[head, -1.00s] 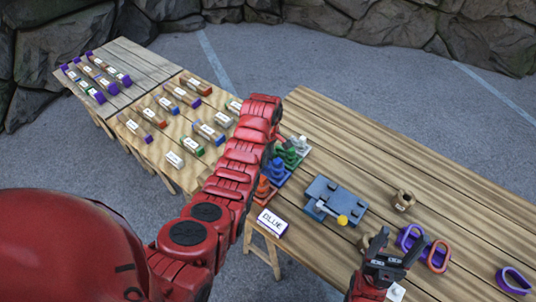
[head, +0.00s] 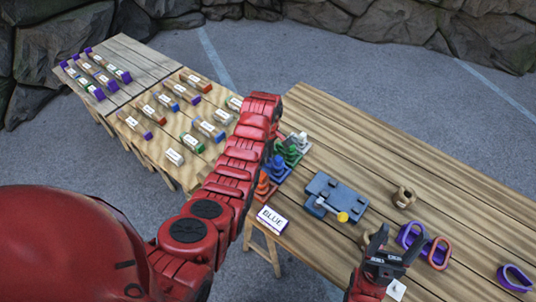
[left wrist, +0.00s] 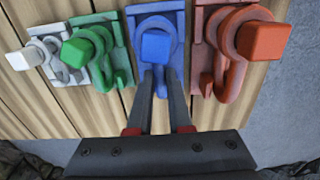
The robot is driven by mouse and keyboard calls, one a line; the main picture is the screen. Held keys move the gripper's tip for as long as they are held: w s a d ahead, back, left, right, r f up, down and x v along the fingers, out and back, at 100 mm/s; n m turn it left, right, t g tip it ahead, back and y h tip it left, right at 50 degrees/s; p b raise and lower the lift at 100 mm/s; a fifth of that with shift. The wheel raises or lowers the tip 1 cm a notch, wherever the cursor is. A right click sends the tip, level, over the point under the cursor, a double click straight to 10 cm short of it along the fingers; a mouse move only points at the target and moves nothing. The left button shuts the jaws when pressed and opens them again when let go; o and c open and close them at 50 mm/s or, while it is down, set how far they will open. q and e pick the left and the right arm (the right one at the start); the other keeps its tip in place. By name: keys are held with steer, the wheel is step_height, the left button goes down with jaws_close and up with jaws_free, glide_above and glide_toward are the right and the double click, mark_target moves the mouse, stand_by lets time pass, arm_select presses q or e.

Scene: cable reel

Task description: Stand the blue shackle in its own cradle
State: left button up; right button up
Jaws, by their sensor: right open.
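In the left wrist view my left gripper (left wrist: 160,75) reaches into the blue cradle (left wrist: 170,18). Its fingers are close together on the blue shackle (left wrist: 157,46), whose blocky blue end faces the camera. The fingers hide its lower part, so I cannot tell how fully it is seated. In the head view my left arm partly hides the cradle row, and its fingertips are out of sight. My right gripper (head: 379,243) is open and empty above the near part of the table.
White (left wrist: 42,54), green (left wrist: 90,52) and orange (left wrist: 240,45) shackles stand in neighbouring cradles. A grey-blue fixture (head: 340,192) with a yellow knob, a BLUE sign (head: 272,219) and loose purple (head: 408,236) and orange (head: 437,252) shackles are on the table (head: 440,180).

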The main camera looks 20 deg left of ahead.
arm_select(q)
steer(key=o, duration=0.5)
steer(key=shift+w+r+b, duration=0.1)
steer(key=shift+r+b, duration=0.25)
steer(key=shift+r, duration=0.2)
step_height(320, 180, up, 6)
steer(key=shift+r, duration=0.15)
steer(key=shift+r+p, duration=4.45)
steer(key=shift+r, duration=0.6)
